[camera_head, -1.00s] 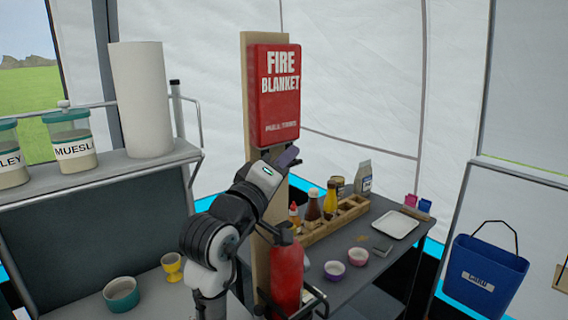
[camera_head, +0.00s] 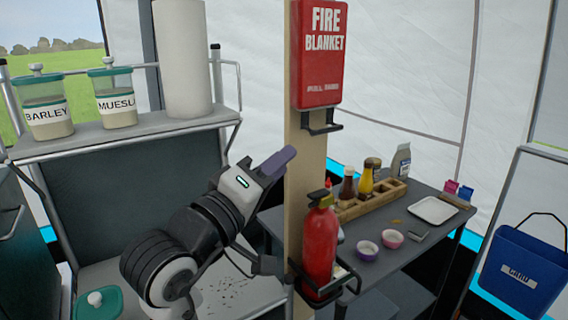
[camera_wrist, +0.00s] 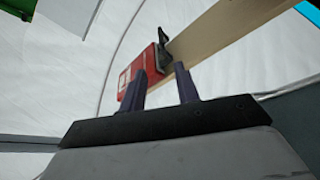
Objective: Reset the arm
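My gripper (camera_head: 280,160) is raised in front of the wooden post, just left of it and below the fire blanket box, in the head view. My arm is bent, rising from the lower left. In the wrist view, the two purple fingers of my gripper (camera_wrist: 162,88) stand apart with nothing between them. Beyond them the red fire blanket box (camera_wrist: 138,82) and its black bracket show on the post. From the head view alone the finger gap cannot be told.
The wooden post (camera_head: 305,160) carries the fire blanket box (camera_head: 319,55) and a red fire extinguisher (camera_head: 320,245), close right of my arm. A shelf (camera_head: 130,137) with jars and a paper roll stands left. A table (camera_head: 385,265) with bottles, bowls and a tray (camera_head: 433,210) lies behind.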

